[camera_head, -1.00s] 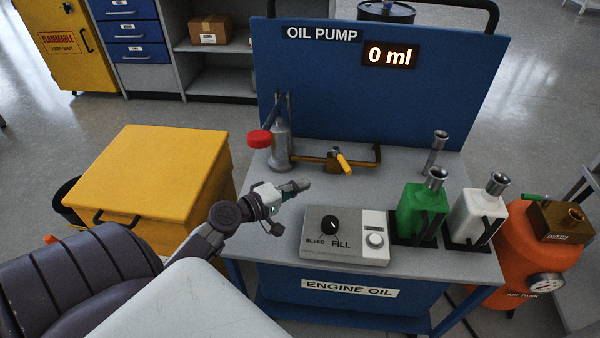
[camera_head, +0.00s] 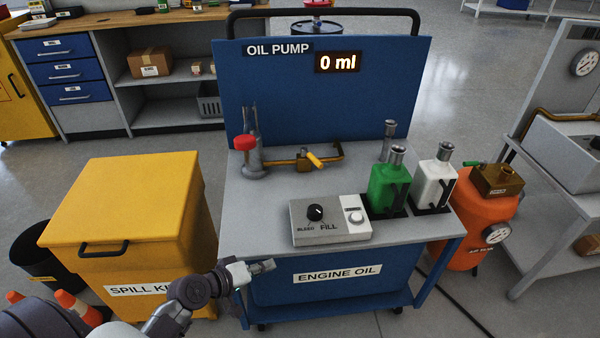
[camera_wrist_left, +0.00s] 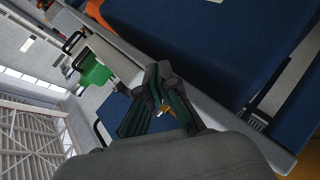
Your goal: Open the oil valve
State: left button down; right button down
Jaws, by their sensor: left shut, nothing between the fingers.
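The oil valve, with a yellow handle (camera_head: 315,159) on a brass pipe (camera_head: 283,161), sits at the back of the oil pump cart's grey top (camera_head: 260,205). A grey pump body (camera_head: 253,160) with a red knob stands at the pipe's left end. My left gripper (camera_head: 265,266) is shut and empty, in front of the cart's front left edge, below and apart from the valve. In the left wrist view the gripper fingers (camera_wrist_left: 167,98) are together, with the cart's edge beyond. The display (camera_head: 338,62) reads 0 ml. My right gripper is not in view.
A control box (camera_head: 330,222) with a black dial sits at the cart's front. A green can (camera_head: 390,186) and a white can (camera_head: 432,180) stand on the right. A yellow spill kit bin (camera_head: 130,205) stands left, an orange tank (camera_head: 480,215) right.

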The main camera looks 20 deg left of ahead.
pick_arm(q)
jog(key=s+d+f+m+g+y, duration=0.2)
jog(key=s+d+f+m+g, duration=0.1)
jog(key=s+f, duration=0.8)
jog(key=s+d+f+m+g+y, duration=0.2)
jog(key=s+d+f+m+g, duration=0.2)
jog(key=s+f, duration=0.8)
notch_tip(320, 180, down, 7)
jog(key=m+g, duration=0.2)
jog(key=m, duration=0.1)
jog(key=shift+r+g+y, duration=0.2)
jog(key=shift+g+y, duration=0.1)
jog(key=shift+y, duration=0.1)
jog(key=shift+s+a, duration=0.1)
jog(key=shift+s, duration=0.05)
